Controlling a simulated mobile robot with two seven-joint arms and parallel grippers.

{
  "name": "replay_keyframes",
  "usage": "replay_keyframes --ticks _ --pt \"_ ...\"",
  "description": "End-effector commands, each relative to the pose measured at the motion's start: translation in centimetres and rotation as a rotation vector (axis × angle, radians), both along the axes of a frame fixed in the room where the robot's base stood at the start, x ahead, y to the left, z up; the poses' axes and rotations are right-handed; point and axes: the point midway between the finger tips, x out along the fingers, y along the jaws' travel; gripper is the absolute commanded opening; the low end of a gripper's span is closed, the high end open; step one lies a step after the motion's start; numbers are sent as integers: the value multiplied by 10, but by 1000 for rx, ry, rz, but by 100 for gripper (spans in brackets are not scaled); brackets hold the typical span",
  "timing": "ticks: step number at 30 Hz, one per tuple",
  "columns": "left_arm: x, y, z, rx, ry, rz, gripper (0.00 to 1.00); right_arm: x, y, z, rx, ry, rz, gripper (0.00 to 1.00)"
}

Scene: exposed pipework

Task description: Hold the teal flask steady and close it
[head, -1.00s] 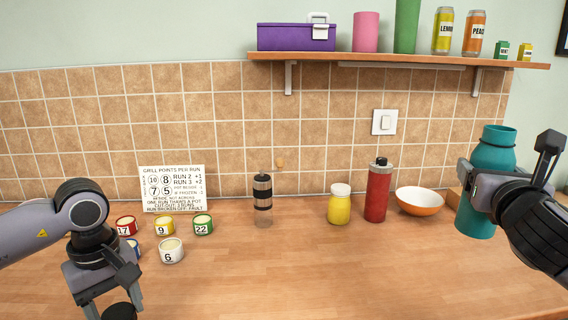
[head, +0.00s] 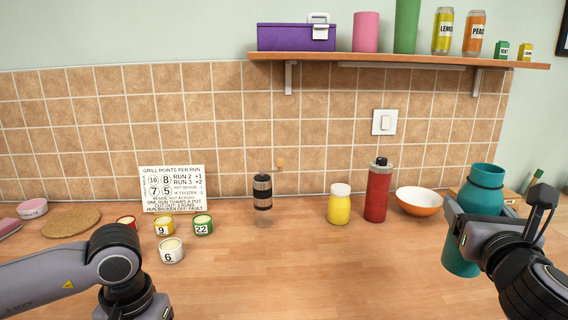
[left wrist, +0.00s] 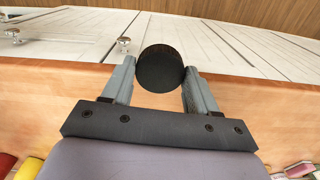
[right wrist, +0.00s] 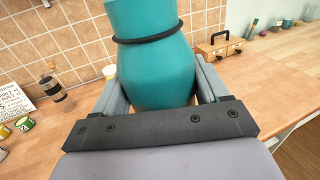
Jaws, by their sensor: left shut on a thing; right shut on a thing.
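The teal flask (head: 484,190) is upright at the right of the head view, with a dark ring round its neck in the right wrist view (right wrist: 155,70). My right gripper (head: 462,225) is shut on the flask's body. Its top opening is out of the right wrist view. My left gripper (left wrist: 158,85) is shut on a round black lid (left wrist: 160,68), held near the counter's front edge. In the head view the left fingers and the lid are below the picture's bottom edge.
Several numbered tins (head: 172,251) and a sign (head: 172,188) are at the left. The middle of the wooden counter (head: 320,270) is clear.

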Motion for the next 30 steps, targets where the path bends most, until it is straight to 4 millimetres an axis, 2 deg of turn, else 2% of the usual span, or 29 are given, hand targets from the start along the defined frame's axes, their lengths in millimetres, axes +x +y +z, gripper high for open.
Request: replay_keyframes --ticks 12,16,21,26,30 --pt "0 0 0 0 0 2 30 -61 60 -113 3 8 147 18" --pt "0 0 0 0 0 3 30 -76 75 -142 3 6 184 18" --pt "0 0 0 0 0 3 30 -92 90 -170 2 2 222 18" --pt "0 0 0 0 0 3 30 -102 101 -189 1 1 247 18" --pt "0 0 0 0 0 3 30 -101 106 -187 11 -3 256 18"
